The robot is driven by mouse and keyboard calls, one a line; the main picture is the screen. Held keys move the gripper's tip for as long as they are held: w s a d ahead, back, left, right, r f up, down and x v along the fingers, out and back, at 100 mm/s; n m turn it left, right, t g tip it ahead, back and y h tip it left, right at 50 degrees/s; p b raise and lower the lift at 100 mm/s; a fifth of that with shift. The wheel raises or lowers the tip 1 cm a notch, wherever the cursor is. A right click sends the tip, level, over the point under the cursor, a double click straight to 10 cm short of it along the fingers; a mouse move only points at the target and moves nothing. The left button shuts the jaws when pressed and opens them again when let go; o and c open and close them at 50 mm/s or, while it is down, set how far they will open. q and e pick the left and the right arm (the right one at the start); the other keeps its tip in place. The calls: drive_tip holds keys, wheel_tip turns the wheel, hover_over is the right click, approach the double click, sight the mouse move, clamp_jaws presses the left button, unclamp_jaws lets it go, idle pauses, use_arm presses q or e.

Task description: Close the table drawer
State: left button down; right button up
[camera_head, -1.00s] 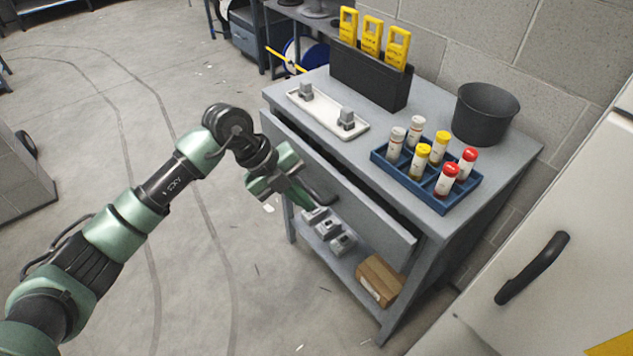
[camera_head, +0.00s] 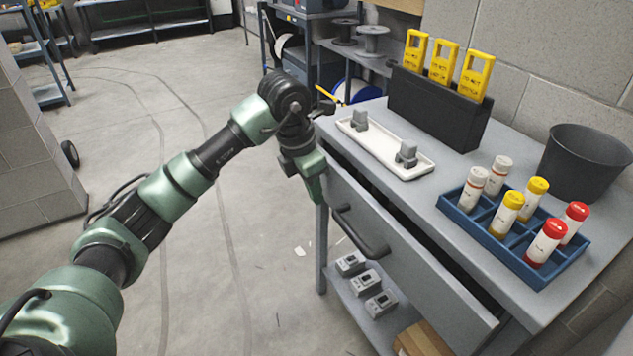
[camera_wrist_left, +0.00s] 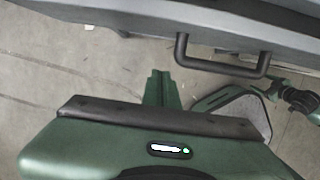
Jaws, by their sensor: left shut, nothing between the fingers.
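The table drawer (camera_head: 412,272) is partly open. Its grey front stands out from the table (camera_head: 415,190), with a dark gap behind its top edge. Its dark bar handle (camera_head: 362,236) is on the front, and it also shows in the left wrist view (camera_wrist_left: 225,67). My left gripper (camera_head: 317,196) is shut and empty, pointing down near the left end of the drawer front, left of the handle. In the left wrist view its fingers (camera_wrist_left: 162,88) are below and left of the handle, apart from it. I cannot tell whether it touches the drawer front. My right gripper is not in view.
On the tabletop are a white tray (camera_head: 388,157) with grey parts, a black holder (camera_head: 430,108) with yellow tags, a blue rack (camera_head: 480,234) of capped bottles and a dark bucket (camera_head: 583,165). Grey devices (camera_head: 366,282) and a cardboard box (camera_head: 423,341) are on the lower shelf. Floor at left is clear.

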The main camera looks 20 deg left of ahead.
sight(335, 199)
use_arm(q)
drive_tip(key=w+d+f, duration=0.1)
drive_tip(key=w+f, duration=0.1)
drive_tip(key=w+d+f, duration=0.2)
drive_tip(key=shift+f, duration=0.2)
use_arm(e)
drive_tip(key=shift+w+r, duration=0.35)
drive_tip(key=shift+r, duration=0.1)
